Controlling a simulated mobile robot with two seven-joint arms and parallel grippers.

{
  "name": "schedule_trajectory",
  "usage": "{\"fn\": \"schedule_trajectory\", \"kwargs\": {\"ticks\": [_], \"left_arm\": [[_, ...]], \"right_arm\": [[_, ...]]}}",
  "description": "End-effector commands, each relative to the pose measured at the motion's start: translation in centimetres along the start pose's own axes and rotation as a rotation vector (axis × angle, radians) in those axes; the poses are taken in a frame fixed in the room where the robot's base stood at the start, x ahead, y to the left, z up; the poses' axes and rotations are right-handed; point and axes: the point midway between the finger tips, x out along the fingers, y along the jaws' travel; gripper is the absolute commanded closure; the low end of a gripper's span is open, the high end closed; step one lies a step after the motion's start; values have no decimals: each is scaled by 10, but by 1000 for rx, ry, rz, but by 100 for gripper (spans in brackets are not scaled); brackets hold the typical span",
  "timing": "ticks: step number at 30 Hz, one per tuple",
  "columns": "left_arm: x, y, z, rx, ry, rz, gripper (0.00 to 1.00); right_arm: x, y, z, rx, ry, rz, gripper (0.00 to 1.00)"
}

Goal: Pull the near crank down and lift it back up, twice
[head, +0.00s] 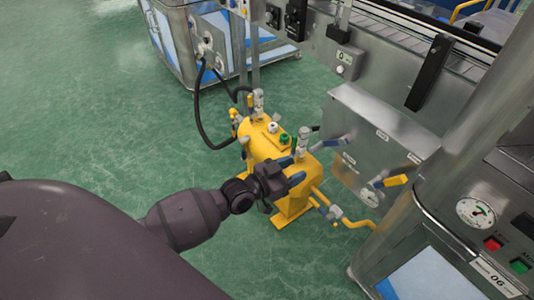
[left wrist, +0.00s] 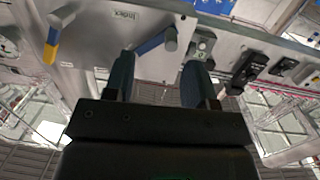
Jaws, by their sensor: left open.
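A grey metal box (head: 375,140) carries two cranks on its face. The nearer crank (head: 390,181) has a yellow and blue handle sticking out to the right. The farther crank (head: 328,143) has a blue handle with a grey end. In the left wrist view the yellow and blue crank (left wrist: 54,40) is at upper left, and the blue crank (left wrist: 155,42) shows beyond the gap between my fingers. My left gripper (head: 292,170) is open and empty in front of the yellow tank, left of the box. My right gripper is not in view.
A yellow tank (head: 262,140) with fittings and a yellow pipe (head: 355,222) stands beside the box. A console with a gauge (head: 476,213) and buttons is at the right. A blue and white bin (head: 180,40) stands behind. Green floor (head: 90,110) is clear at left.

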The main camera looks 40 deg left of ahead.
Motion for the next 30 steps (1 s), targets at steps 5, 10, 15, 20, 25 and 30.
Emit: {"fn": "schedule_trajectory", "kwargs": {"ticks": [5,10,15,20,25,30], "left_arm": [[-1,-7,-6,-22,68,-34,49],[3,-8,-8,3,83,-40,49],[18,-8,-8,1,81,-40,49],[37,-9,-9,1,80,-40,49],[58,-10,-10,0,80,-40,49],[74,-11,-12,2,79,-40,49]], "right_arm": [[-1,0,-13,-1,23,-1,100],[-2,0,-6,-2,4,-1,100],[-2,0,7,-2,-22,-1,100],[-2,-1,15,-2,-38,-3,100],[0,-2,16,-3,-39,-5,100],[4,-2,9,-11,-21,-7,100]]}}
